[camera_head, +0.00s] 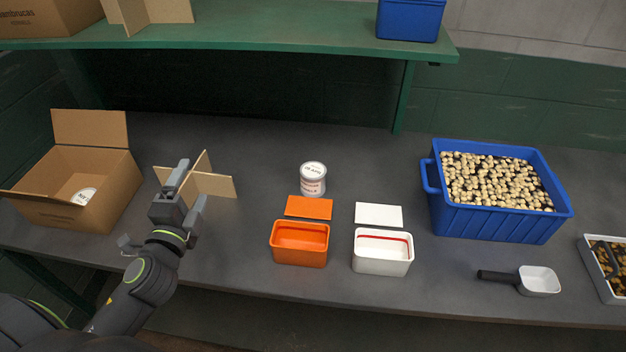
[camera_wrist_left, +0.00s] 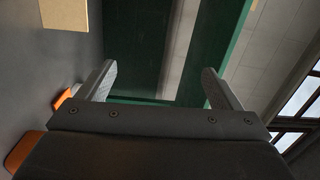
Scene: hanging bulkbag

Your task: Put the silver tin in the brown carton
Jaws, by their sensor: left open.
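A silver tin (camera_head: 312,181) with a white label stands upright on the grey table, right of my left gripper and behind the orange box. The brown carton (camera_head: 58,214) stands open at the far left. A tin with a white lid (camera_head: 83,196) shows inside the carton. My left gripper (camera_head: 187,185) is open in front of a cardboard divider, between carton and silver tin. Whether it touches the divider I cannot tell. The left wrist view shows its two fingers apart with nothing between them (camera_wrist_left: 160,86). My right gripper is not in view.
The cardboard divider (camera_head: 214,184) stands upright near the gripper. An orange box (camera_head: 300,256) and a white box (camera_head: 382,264) stand in front of their lids. A blue crate (camera_head: 490,226) and scoop (camera_head: 538,281) are right. A green shelf (camera_head: 260,38) overhangs the back.

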